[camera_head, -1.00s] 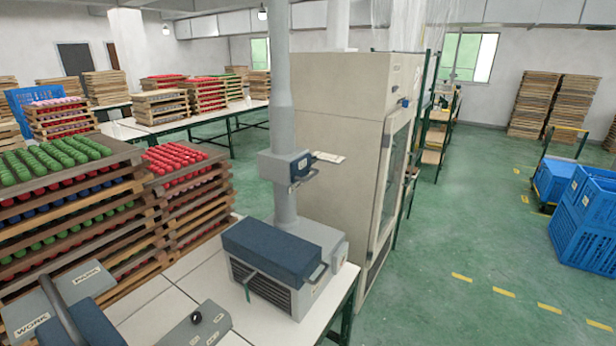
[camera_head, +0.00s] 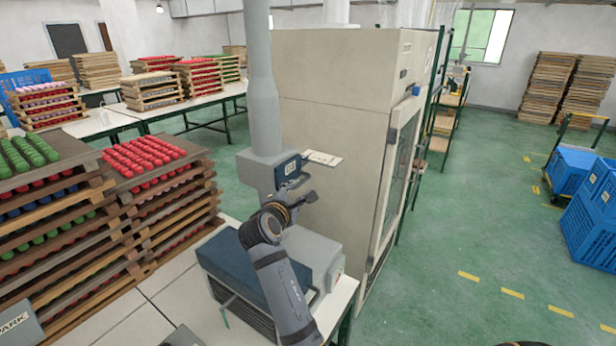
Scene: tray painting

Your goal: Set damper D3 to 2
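The grey damper box (camera_head: 256,172) sits on the vertical grey duct (camera_head: 264,100). It has a dark blue face (camera_head: 286,170) with a small pale label that I cannot read clearly. A pale flat plate (camera_head: 323,158) sticks out to its right. My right gripper (camera_head: 306,199) is just below and in front of the blue face, reaching up from the bottom of the view. Its fingers are small and dark, and I cannot tell whether they are open or touching the damper. The damper's setting is not readable. My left gripper is not in view.
Below the duct, a grey unit with a dark blue top (camera_head: 245,262) stands on the white table (camera_head: 160,290). A tall beige cabinet (camera_head: 335,130) stands behind to the right. Stacked trays (camera_head: 165,185) are at left. Blue crates (camera_head: 590,225) stand on the open green floor.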

